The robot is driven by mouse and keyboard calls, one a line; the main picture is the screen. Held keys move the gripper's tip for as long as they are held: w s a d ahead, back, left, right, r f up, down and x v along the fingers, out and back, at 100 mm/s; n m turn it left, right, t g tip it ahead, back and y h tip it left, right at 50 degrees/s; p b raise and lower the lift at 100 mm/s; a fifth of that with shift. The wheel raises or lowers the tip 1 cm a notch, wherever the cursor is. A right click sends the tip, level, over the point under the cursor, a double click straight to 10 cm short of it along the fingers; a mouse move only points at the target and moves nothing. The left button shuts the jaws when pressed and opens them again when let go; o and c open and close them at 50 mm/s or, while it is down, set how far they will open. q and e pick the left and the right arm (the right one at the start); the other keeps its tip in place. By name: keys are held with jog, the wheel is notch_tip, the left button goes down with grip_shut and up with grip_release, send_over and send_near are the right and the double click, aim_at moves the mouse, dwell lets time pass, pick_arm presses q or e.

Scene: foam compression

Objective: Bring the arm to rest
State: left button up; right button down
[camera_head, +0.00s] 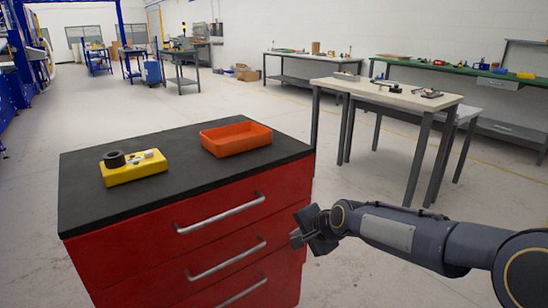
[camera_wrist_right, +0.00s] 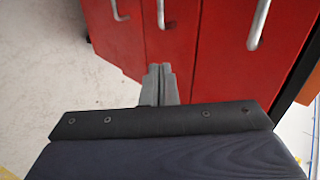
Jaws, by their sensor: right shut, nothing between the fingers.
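My right arm (camera_head: 400,235) comes in from the right in the head view. Its gripper (camera_head: 296,238) is in front of the red cabinet's right side, below the black top. In the right wrist view the two grey fingers (camera_wrist_right: 160,72) are together with nothing between them, pointing toward the red drawer fronts. I cannot tell whether they touch the cabinet. My left gripper is in neither view.
The red drawer cabinet (camera_head: 215,237) has metal handles (camera_head: 222,214) and a black top (camera_head: 185,194). On it are an orange tray (camera_head: 236,139) and a yellow block (camera_head: 134,171) with a black ring (camera_head: 114,159).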

jog(key=s+d+r+n+h, duration=0.1)
jog(key=s+d+r+n, duration=0.1)
jog(key=s+d, duration=0.55)
jog(key=s+d+r+n, duration=0.2)
jog(key=s+d, duration=0.2)
jog(key=s, duration=0.7)
jog(key=s+d+f+n+g, duration=0.1)
jog(key=s+f+n, duration=0.15)
jog(key=s, duration=0.55)
jog(key=s+d+f+n+g, duration=0.1)
jog(key=s+f+n, duration=0.15)
jog(key=s, duration=0.55)
notch_tip(320, 180, up, 20)
jog(key=p, duration=2.1)
jog(key=shift+s+r+h, duration=0.2)
jog(key=shift+s+h, duration=0.1)
jog(key=shift+s, duration=0.05)
jog(key=shift+d, duration=0.1)
